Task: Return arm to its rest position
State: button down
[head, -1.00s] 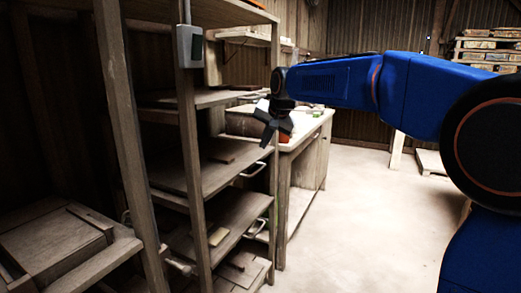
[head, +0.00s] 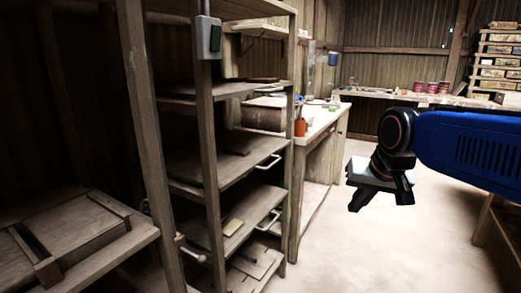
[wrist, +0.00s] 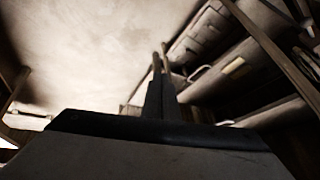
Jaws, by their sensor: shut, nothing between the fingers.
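My gripper (head: 381,197) hangs at the end of my blue arm, right of centre in the head view, over the bare floor. It is empty and apart from the shelves. In the wrist view my gripper (wrist: 161,95) shows its dark fingers together, with nothing between them. My wrist points downward.
A wooden shelf rack (head: 205,170) with pull handles and a switch box (head: 208,38) stands at left. A workbench (head: 325,122) with an orange cup (head: 300,127) is behind it. A long table with red tins (head: 432,87) is at the back. The floor (head: 345,240) is clear.

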jog(key=s+d+f+n, duration=0.1)
jog(key=s+d+f, duration=0.1)
jog(key=s+f, duration=0.4)
jog(key=s+d+f+g+h, duration=0.1)
jog(key=s+d+f, duration=0.2)
jog(key=s+f, duration=0.4)
jog(key=s, duration=0.4)
jog(key=shift+s+n, duration=0.4)
